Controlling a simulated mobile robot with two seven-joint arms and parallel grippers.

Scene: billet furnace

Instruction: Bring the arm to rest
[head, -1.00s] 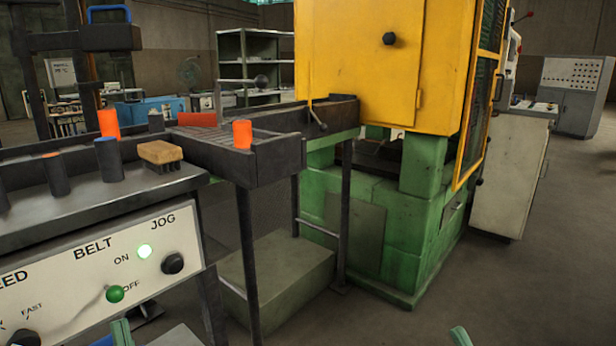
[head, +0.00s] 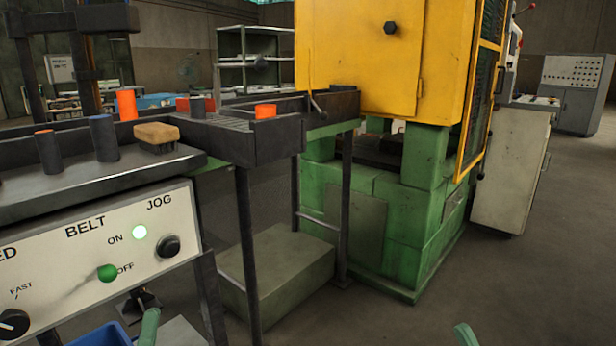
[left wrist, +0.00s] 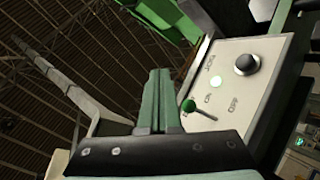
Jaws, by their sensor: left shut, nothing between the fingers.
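My left gripper (head: 148,328) shows at the bottom left of the head view as a green finger tip, below and in front of the control panel (head: 62,270). In the left wrist view its green fingers (left wrist: 155,100) are together with nothing between them. The panel in that view has a green-knobbed lever (left wrist: 189,105), apart from the fingers, and a black knob (left wrist: 246,64). A green finger tip of my right gripper (head: 466,335) shows at the bottom right. The rest of it is out of frame.
The panel's ON lamp (head: 139,232) is lit. Above stand a brush (head: 156,132), dark cylinders and an orange billet (head: 126,106). Another orange billet (head: 265,111) is in the dark chute (head: 270,146) beside the yellow press (head: 375,60). Floor at right is clear.

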